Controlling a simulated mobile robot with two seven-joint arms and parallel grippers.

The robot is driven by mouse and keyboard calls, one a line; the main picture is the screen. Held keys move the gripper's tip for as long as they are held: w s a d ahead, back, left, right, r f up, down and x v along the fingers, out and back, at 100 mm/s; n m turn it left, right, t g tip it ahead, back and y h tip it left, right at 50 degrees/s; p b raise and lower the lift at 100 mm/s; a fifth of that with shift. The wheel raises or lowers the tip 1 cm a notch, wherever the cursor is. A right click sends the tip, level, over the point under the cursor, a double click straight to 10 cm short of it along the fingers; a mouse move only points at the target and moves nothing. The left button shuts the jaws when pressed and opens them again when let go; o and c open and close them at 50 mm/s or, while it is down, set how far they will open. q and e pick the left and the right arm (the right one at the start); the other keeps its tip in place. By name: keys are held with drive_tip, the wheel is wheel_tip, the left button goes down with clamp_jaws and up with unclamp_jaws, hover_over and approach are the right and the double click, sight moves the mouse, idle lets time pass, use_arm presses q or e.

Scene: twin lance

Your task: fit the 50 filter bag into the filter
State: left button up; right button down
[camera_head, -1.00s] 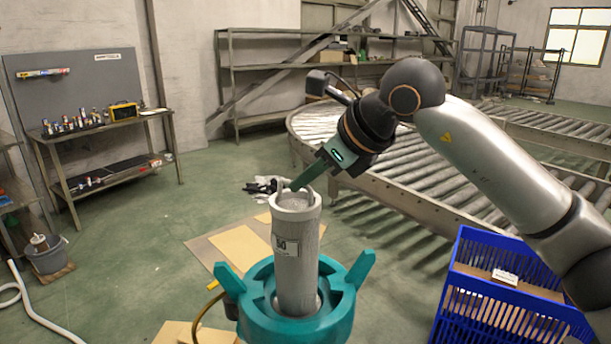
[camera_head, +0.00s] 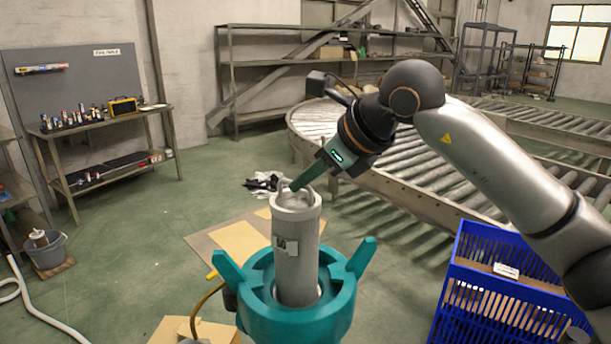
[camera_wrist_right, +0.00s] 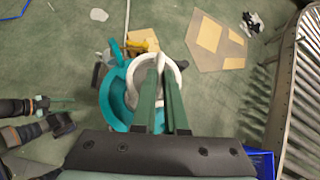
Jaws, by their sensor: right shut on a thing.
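The filter bag (camera_head: 297,262) is a grey-white upright cylinder with a loop handle on top and a label on its side, now turned partly left and hard to read. Its lower part is inside the teal filter housing (camera_head: 262,318); its bottom end is hidden. My right gripper (camera_head: 297,184) is shut on the handle at the bag's top. In the right wrist view the green fingers (camera_wrist_right: 161,68) meet at the pale bag rim (camera_wrist_right: 181,64), above the teal housing (camera_wrist_right: 112,92). A dark gripper with green fingers, seemingly my left (camera_wrist_right: 55,104), shows at that view's left edge; its opening is unclear.
A blue slatted crate (camera_head: 480,300) stands at the right. A roller conveyor (camera_head: 430,170) runs behind the arm. Cardboard sheets (camera_head: 238,242) lie on the floor behind the filter. A workbench (camera_head: 105,128) and a grey bucket (camera_head: 46,252) are at the left.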

sight(304, 202)
use_arm(q)
drive_tip(key=shift+w+d+f+b, duration=0.15)
drive_tip(key=shift+d+f+b, duration=0.15)
drive_tip(key=shift+b, duration=0.2)
use_arm(e)
drive_tip(key=shift+f, duration=0.7)
use_arm(q)
drive_tip(key=shift+d+f+b, duration=0.1)
drive_tip(key=shift+f+b, duration=0.75)
drive_tip(key=shift+b, duration=0.35)
use_arm(e)
drive_tip(key=shift+f, duration=1.45)
use_arm(q)
drive_tip(key=shift+a+f+b, duration=0.2)
drive_tip(key=shift+f+b, duration=0.7)
drive_tip(key=shift+b, duration=0.25)
drive_tip(key=shift+a+f+b, duration=0.15)
drive_tip(key=shift+f+b, duration=0.7)
drive_tip(key=shift+b, duration=0.3)
use_arm(e)
drive_tip(key=shift+f, duration=2.85)
use_arm(q)
drive_tip(key=shift+w+a+r+t, duration=0.1)
drive_tip(key=shift+w+r+t, duration=0.25)
drive_tip(key=shift+r+t, duration=0.1)
use_arm(e)
drive_tip(key=shift+f, duration=0.2)
